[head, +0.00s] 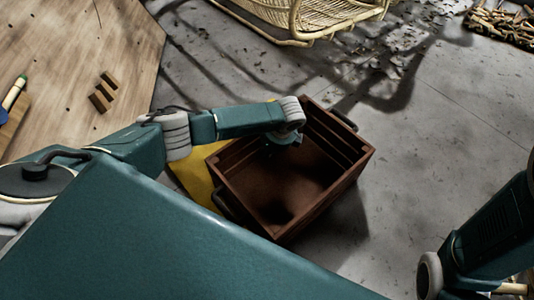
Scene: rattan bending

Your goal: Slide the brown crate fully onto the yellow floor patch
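The brown crate (332,203) is an open, empty-looking slatted wooden box with dark handles on its ends. It stands on the concrete floor, turned at an angle. The yellow floor patch (194,178) shows along the crate's left side, and a sliver shows behind my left arm. The crate covers part of the patch, and its right part stands over grey floor. My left gripper (283,140) is over the crate's opening near its far left wall. Its fingers are small and dark, and I cannot tell contact or opening. My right gripper cannot be made out.
A wooden table (75,65) with small brown blocks (103,92) is at upper left. A woven rattan piece (310,15) lies beyond the crate. A pile of sticks (503,24) is at far right. Grey floor (440,110) right of the crate is clear.

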